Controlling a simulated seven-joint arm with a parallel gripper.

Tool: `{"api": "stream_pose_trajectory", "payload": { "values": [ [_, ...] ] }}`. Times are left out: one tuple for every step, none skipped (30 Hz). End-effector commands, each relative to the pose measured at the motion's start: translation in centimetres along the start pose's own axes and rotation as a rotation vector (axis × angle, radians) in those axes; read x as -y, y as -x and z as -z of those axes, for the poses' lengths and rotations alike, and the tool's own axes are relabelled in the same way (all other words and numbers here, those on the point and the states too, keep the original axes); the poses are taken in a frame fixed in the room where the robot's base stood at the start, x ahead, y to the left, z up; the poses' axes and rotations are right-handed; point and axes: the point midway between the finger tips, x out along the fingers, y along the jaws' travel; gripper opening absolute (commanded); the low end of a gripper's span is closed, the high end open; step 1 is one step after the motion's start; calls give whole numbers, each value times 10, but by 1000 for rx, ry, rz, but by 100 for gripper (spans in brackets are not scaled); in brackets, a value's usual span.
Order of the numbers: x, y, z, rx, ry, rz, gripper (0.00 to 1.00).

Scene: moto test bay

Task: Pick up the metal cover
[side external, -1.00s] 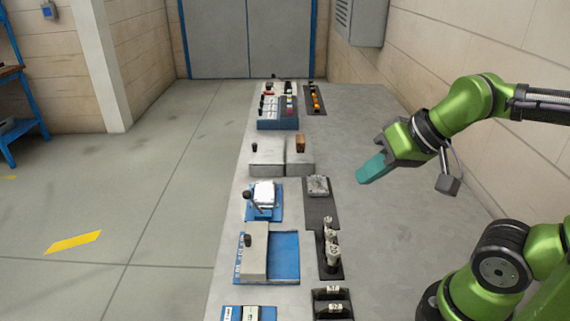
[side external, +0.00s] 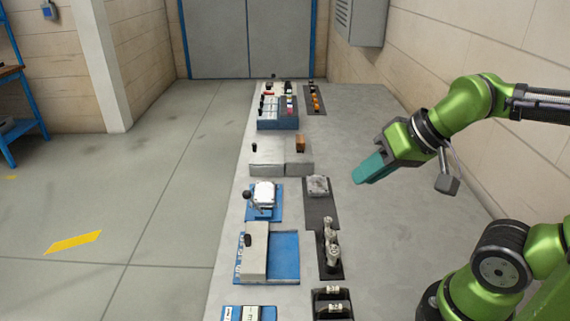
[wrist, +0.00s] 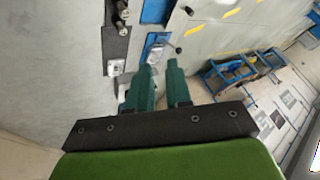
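A small silver metal cover (side external: 318,185) lies on a dark mat (side external: 320,214) right of the table's middle row. In the wrist view the metal cover (wrist: 116,67) is left of the fingers. A second silver block-like part (side external: 264,193) sits on a blue base with a black knob; it also shows in the wrist view (wrist: 156,51), beyond the fingertips. I cannot be sure which the task calls the cover. My gripper (side external: 358,179) has teal fingers and hangs above the table, right of the dark mat. In the wrist view my gripper (wrist: 159,72) is open and empty, with a gap between the fingers.
Grey blocks (side external: 267,157) and a button box (side external: 278,122) stand farther back. The table's right side is clear. A wall (side external: 490,50) rises behind my arm.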

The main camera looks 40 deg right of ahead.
Motion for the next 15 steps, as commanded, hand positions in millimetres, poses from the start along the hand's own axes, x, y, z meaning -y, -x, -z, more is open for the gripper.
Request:
{"api": "stream_pose_trajectory", "payload": {
  "values": [
    [0, 0, 0, 0, 0, 0, 28],
    [0, 0, 0, 0, 0, 0, 32],
    [0, 0, 0, 0, 0, 0, 38],
    [0, 0, 0, 0, 0, 0, 43],
    [0, 0, 0, 0, 0, 0, 48],
    [0, 0, 0, 0, 0, 0, 54],
    [0, 0, 0, 0, 0, 0, 58],
    [0, 0, 0, 0, 0, 0, 63],
    [0, 0, 0, 0, 0, 0, 69],
    [0, 0, 0, 0, 0, 0, 74],
    [0, 0, 0, 0, 0, 0, 78],
    [0, 0, 0, 0, 0, 0, 84],
    [0, 0, 0, 0, 0, 0, 89],
    [0, 0, 0, 0, 0, 0, 93],
    [0, 0, 0, 0, 0, 0, 94]
  ]
}}
